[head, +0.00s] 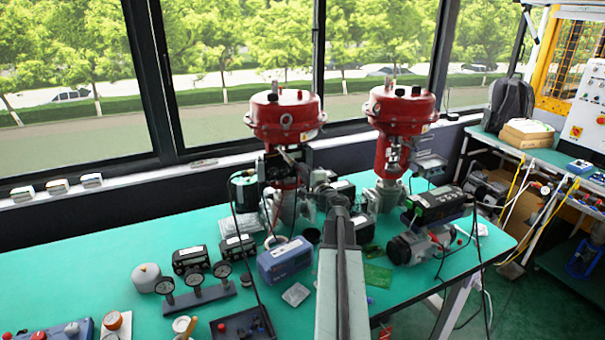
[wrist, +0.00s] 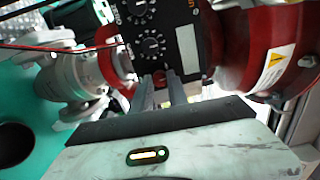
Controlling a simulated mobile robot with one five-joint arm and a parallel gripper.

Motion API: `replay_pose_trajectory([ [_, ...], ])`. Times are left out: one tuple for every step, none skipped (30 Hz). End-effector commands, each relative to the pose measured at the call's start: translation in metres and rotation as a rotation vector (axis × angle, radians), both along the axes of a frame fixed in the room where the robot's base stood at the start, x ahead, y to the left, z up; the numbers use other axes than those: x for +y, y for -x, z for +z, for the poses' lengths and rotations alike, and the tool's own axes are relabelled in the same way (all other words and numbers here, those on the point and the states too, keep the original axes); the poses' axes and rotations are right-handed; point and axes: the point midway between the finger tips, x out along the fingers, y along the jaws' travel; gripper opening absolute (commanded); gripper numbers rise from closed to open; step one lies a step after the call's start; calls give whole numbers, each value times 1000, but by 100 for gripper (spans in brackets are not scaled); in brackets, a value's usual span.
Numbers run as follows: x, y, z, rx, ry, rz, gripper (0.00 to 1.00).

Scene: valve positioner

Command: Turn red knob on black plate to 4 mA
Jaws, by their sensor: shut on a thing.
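In the wrist view, the black plate (wrist: 182,56) fills the upper middle, with white dial scales and a pale label. My gripper (wrist: 160,82) reaches up to the plate's lower edge, its two grey fingers close together. A small part of the red knob (wrist: 158,76) shows between the fingertips, and the gripper is shut on it. The fingers hide most of the knob, so I cannot read its pointer or setting. In the head view, my arm reaches toward the left red valve actuator (head: 285,122) and hides the plate and knob.
A second red actuator (head: 399,118) stands to the right. A blue box (head: 285,260), a gauge manifold (head: 198,297) and several small devices lie on the green table (head: 75,262). In the wrist view, pale valve pipework (wrist: 70,80) is at left and a red housing (wrist: 262,50) at right.

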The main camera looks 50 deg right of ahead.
Motion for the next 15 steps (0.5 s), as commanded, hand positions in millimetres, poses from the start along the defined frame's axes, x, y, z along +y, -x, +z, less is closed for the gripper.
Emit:
replay_pose_trajectory([
  [-1, -1, 1, -11, -22, -3, 0],
  [-2, -1, 1, -16, -34, -3, 0],
  [-2, -1, 1, -21, -48, -3, 0],
  [-2, 0, 1, -25, -58, -3, 0],
  [-2, 0, 1, -29, -66, -3, 0],
  [-2, 0, 1, -32, -75, -3, 0],
  [-2, 0, 1, -35, -83, -3, 0],
  [-2, 0, 1, -38, -88, -4, 0],
  [-2, 0, 1, -40, -94, -4, 0],
  [-2, 0, 1, -41, -97, -4, 0],
  [-2, 0, 1, -42, -100, -4, 0],
  [-2, 0, 1, -44, -103, -4, 0],
  [-2, 0, 1, -44, -105, -4, 0],
  [-2, 0, 1, -45, -106, -4, 0],
  [-2, 0, 1, -45, -107, -4, 0],
])
